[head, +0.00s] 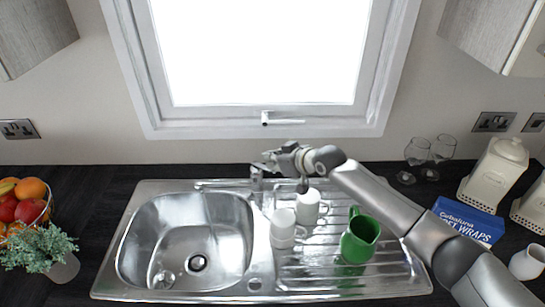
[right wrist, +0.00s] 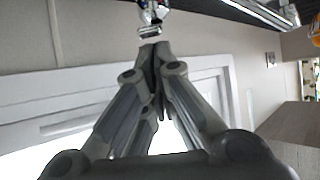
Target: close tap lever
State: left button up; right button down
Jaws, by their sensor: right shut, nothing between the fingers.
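The chrome tap (head: 256,180) stands at the back edge of the steel sink (head: 122,250), its spout pointing left over the basin. My right gripper (head: 268,161) reaches in from the right, its fingertips close to the top of the tap and partly hiding the lever. In the right wrist view the gripper (right wrist: 153,48) has its fingers together with nothing between them. Chrome tap parts (right wrist: 150,14) show just beyond the fingertips there. I cannot tell whether they touch or how the lever is set. My left gripper is not in view.
Wine glasses (head: 417,152), a blue box (head: 468,221) and cream canisters (head: 495,170) are at the right. A fruit bowl (head: 47,212) and plant (head: 40,247) are left.

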jog(key=shift+a+f, duration=0.1)
jog(key=shift+f+b, duration=0.3)
jog(key=shift+b, duration=0.1)
jog(key=f+t+y+b, duration=0.1)
jog(key=b, duration=0.2)
jog(key=s+d+t+y+b, duration=0.1)
jog(key=b, duration=0.2)
jog(key=shift+s+d+f, duration=0.15)
jog(key=shift+d+f, duration=0.05)
jog(key=shift+f, duration=0.2)
jog(key=shift+r, duration=0.1)
